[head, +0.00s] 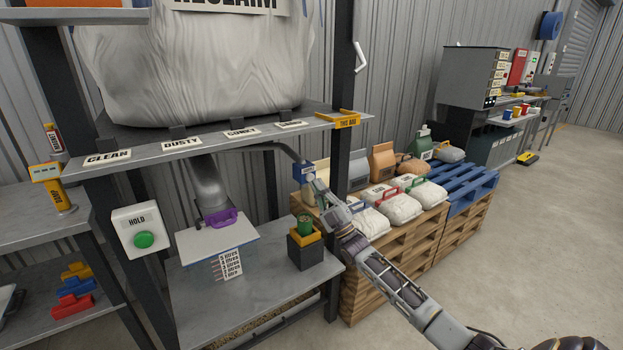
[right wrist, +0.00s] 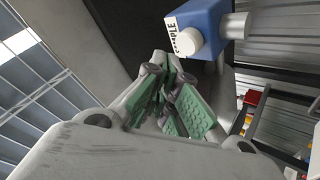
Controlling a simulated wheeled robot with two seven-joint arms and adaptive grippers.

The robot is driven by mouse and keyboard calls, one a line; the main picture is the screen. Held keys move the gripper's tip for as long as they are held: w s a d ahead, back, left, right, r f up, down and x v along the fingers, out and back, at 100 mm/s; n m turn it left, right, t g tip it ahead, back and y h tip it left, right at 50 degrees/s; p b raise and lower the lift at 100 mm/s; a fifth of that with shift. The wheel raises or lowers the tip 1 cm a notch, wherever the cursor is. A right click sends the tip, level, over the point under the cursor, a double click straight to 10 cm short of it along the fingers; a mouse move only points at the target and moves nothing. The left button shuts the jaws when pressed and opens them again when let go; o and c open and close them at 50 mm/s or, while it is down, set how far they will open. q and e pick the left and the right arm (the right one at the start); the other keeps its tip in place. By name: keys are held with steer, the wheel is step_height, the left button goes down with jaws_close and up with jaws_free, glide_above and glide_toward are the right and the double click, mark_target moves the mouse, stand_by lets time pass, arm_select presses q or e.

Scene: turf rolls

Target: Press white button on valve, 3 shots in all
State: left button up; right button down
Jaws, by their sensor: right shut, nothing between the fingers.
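The valve (head: 306,171) is a small blue box on the end of a grey pipe beside the dark rack post. In the right wrist view the blue valve (right wrist: 222,28) bears a SAMPLE label, and its round white button (right wrist: 186,42) faces my gripper's side. My right gripper (head: 318,187) is just below and in front of the valve. Its green-padded fingers (right wrist: 168,88) are shut and empty. The fingertips look close to the button, with a gap visible in the wrist picture. My left gripper is not in view.
Below the valve, a green jar (head: 305,223) stands on a black block with a yellow top (head: 307,250). A HOLD box (head: 140,231) with a green button is at left. Bags (head: 402,207) lie on a wooden pallet at right. The shelf edge (head: 220,139) runs above.

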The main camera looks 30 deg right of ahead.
steer(key=s+p, duration=0.2)
steer(key=s, duration=0.2)
steer(key=shift+s+d+r+p, duration=0.1)
steer(key=shift+s+d+p, duration=0.1)
steer(key=shift+p, duration=0.2)
steer(key=shift+a, duration=0.1)
stand_by(0.4)
